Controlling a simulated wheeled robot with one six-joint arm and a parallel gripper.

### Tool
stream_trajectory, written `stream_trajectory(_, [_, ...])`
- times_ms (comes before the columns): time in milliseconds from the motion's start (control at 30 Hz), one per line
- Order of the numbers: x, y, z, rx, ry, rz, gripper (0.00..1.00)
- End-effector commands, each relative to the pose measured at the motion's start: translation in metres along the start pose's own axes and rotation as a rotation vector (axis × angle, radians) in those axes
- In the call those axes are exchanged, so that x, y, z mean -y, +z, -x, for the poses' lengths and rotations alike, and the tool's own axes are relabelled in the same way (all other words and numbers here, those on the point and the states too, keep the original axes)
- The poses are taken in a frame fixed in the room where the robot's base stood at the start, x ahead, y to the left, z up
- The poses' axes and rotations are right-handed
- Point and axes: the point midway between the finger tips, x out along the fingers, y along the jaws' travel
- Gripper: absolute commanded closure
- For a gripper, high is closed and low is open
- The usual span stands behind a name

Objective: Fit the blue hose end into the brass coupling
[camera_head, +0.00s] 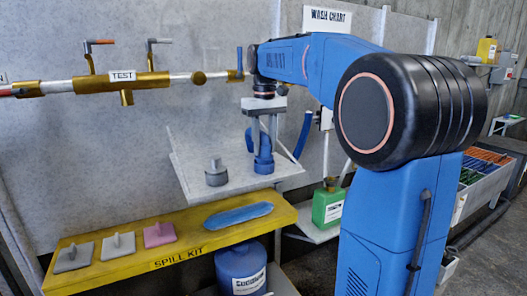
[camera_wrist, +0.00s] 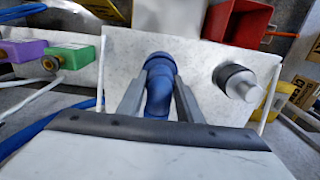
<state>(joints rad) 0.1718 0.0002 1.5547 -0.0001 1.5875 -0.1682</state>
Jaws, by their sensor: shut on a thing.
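My gripper (camera_head: 262,136) points down over a white shelf, its two fingers shut on a bent blue hose end (camera_head: 263,164). In the wrist view the blue hose end (camera_wrist: 160,88) sits between the two grey fingers, its round collar towards the far side. It appears low at the shelf; I cannot tell whether it touches it. Brass fittings (camera_head: 123,82) sit along the pipe on the wall, up and left of my gripper. I cannot tell which brass part is the coupling. The hose end is apart from all of them.
The white shelf (camera_head: 188,178) also bears a grey stepped cylinder (camera_head: 216,173), left of the hose end. A yellow spill kit bench (camera_head: 120,248) with several pads stands below. A green jug (camera_head: 328,207) stands at right. Pipe valves with levers (camera_head: 90,58) stick up at upper left.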

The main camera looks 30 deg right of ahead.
Motion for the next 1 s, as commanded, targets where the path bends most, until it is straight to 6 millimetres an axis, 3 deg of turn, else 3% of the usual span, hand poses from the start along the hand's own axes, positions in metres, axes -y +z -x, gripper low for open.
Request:
stream_trajectory(700, [0.000, 0.000, 0.035, -0.003, 0.000, 0.000, 0.89])
stream_trajectory(1000, [0.000, 0.000, 0.041, -0.001, 0.000, 0.000, 0.89])
